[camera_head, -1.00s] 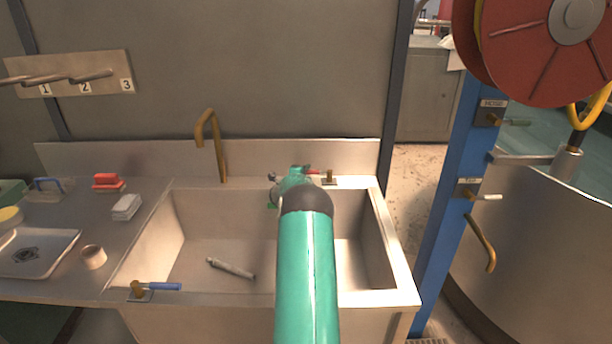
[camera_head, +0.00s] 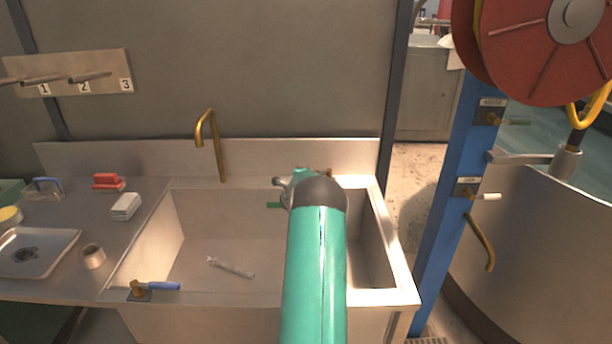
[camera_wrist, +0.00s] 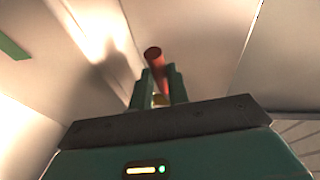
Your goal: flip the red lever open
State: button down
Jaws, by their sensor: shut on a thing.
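The red lever (camera_wrist: 154,58) shows in the wrist view, its rounded end sticking out between the two green fingers of my gripper (camera_wrist: 158,88). The fingers are closed around it, and a bit of brass shows low between them. In the head view, the lever and my fingers are hidden behind my green arm at the sink's back right corner. Only a small brass piece of the lever's valve (camera_head: 329,173) shows there beside my arm.
The sink (camera_head: 210,297) holds a pale tube (camera_head: 231,268). A brass spout (camera_head: 217,145) stands at its back edge. A blue-handled valve (camera_head: 160,287) sits on the front left rim. A blue post (camera_head: 446,200) with valves stands right. The counter at left holds a tray (camera_head: 62,240).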

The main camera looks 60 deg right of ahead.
jog(key=s+n+t+y, duration=1.1)
jog(key=n+t+y, duration=0.1)
jog(key=n+y, duration=0.3)
jog(key=shift+s+a+n+y, duration=0.25)
jog(key=shift+n+y, duration=0.15)
jog(key=shift+y, duration=0.3)
dwell(0.4)
jog(key=shift+s+d+y, duration=0.15)
jog(key=shift+d+y, duration=0.05)
jog(key=shift+y, duration=0.1)
dwell(0.4)
jog(key=c, duration=1.3)
grip_release()
jog(key=shift+c, duration=0.2)
